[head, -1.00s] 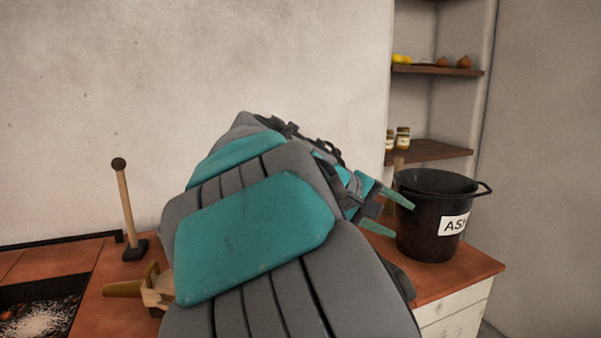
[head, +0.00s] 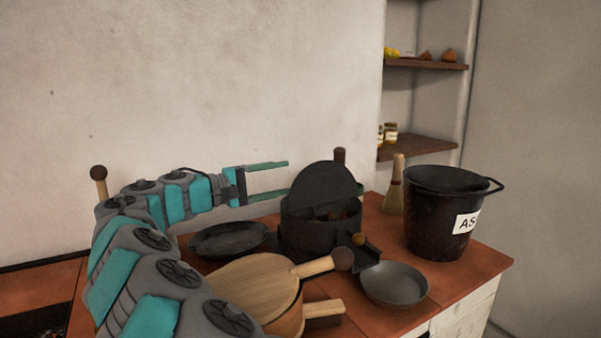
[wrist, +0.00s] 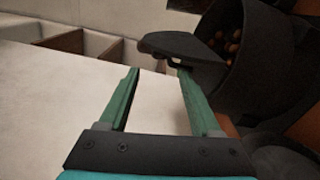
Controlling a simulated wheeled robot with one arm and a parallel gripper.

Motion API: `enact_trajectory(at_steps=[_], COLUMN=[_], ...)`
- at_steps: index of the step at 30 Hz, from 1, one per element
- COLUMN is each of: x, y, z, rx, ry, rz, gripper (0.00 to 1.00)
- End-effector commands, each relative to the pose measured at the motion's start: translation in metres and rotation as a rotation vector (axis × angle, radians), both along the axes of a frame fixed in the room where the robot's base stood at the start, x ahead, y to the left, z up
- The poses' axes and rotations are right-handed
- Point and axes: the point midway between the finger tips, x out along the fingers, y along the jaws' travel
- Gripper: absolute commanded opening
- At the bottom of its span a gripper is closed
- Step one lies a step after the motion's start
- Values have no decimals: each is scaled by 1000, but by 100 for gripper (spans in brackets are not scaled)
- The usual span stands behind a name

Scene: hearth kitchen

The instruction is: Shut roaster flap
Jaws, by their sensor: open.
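The dark roaster (head: 312,236) stands on the brick-red counter, with brown pieces visible inside. Its rounded flap (head: 325,187) is raised, standing up at the back of the opening. My gripper (head: 288,177) is open and empty, just left of the flap, with its fingers pointing right toward it. In the wrist view the gripper (wrist: 157,72) has the flap (wrist: 180,47) just beyond its fingertips, near the right one. Whether they touch is unclear. The roaster body (wrist: 262,72) fills the right side there, with round brown pieces in it.
A black ash bucket (head: 432,222) and a brush (head: 394,190) stand to the right. A shallow pan (head: 395,284), a wooden lidded pot (head: 255,285) and a dark oval dish (head: 228,239) crowd the roaster. The wall is behind; shelves (head: 425,149) are at back right.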

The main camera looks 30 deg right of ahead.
Motion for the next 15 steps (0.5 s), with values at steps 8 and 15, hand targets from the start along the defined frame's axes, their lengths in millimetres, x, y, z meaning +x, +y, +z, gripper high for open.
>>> enact_trajectory(at_steps=[8, 15], x=[-2, -4], y=[-16, -50], z=[0, 0], rx=[-7, -6], ry=[16, 14], rz=[-12, -12], gripper=[65, 65])
